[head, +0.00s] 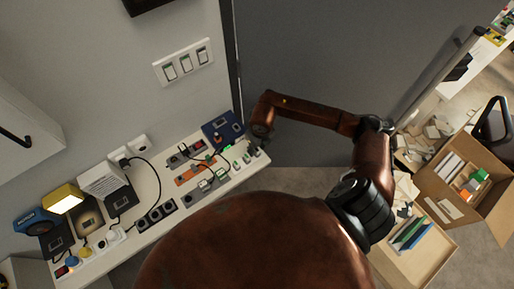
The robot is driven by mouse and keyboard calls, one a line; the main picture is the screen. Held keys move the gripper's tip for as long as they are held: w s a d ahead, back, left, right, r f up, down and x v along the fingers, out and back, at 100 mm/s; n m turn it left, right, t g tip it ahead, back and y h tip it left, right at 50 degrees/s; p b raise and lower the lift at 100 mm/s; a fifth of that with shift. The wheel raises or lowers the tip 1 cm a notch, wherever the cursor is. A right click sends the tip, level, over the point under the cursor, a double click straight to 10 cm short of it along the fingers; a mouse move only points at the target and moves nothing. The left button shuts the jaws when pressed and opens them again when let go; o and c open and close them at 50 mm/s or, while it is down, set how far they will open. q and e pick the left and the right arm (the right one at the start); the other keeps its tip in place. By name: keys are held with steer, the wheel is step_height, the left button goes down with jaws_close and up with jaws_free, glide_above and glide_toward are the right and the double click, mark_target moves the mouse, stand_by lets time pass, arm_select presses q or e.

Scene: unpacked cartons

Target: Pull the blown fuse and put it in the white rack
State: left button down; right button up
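My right arm reaches in from the right, and its gripper (259,146) is at the right end of the white bench, beside the blue box. Its fingers are small and dark here, and I cannot tell whether they are open or shut. Small white and green pieces (238,166) lie close to it on the bench, with an orange strip (189,174) further left. I cannot make out which piece is the blown fuse or the white rack at this size. My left gripper is out of view.
The white bench (190,207) also holds a blue box (219,127), black blocks (143,224), a white box (102,180) and a lit lamp (65,198). A grey panel (320,60) stands behind my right arm. Open cartons (480,215) stand at the right. My brown body covers the lower middle.

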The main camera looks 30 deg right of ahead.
step_height(320, 180, up, 12)
steer(key=s, duration=0.1)
steer(key=shift+s, duration=0.25)
stand_by(0.5)
